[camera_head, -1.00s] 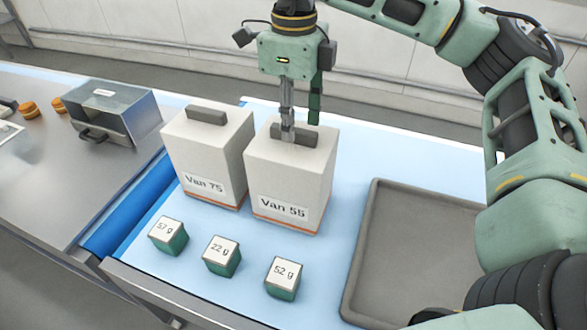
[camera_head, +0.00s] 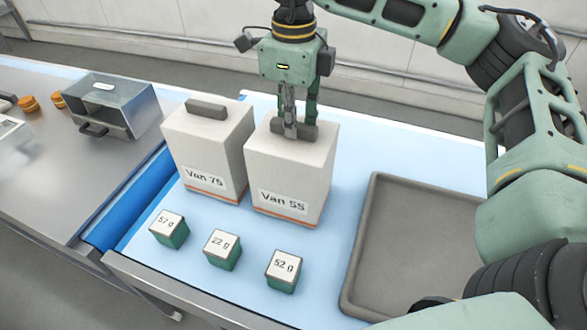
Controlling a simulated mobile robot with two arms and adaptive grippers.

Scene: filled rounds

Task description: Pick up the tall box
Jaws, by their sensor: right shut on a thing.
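Two tall white boxes with grey top handles and orange bottom bands stand side by side on the light blue surface. The left one (camera_head: 205,143) is labelled "Van 75", the right one (camera_head: 288,167) "Van 55". My right gripper (camera_head: 299,130) points down and is shut on the grey handle (camera_head: 281,130) of the Van 55 box. The fingers partly hide that handle. The Van 55 box stands upright and appears to rest on the surface. My left gripper is out of view.
Small green boxes with white tops marked 57 g (camera_head: 169,229), 22 g (camera_head: 222,249) and 52 g (camera_head: 284,270) stand in front. An empty grey tray (camera_head: 372,215) lies to the right. A metal bin (camera_head: 130,100) and orange items (camera_head: 29,103) are at the left.

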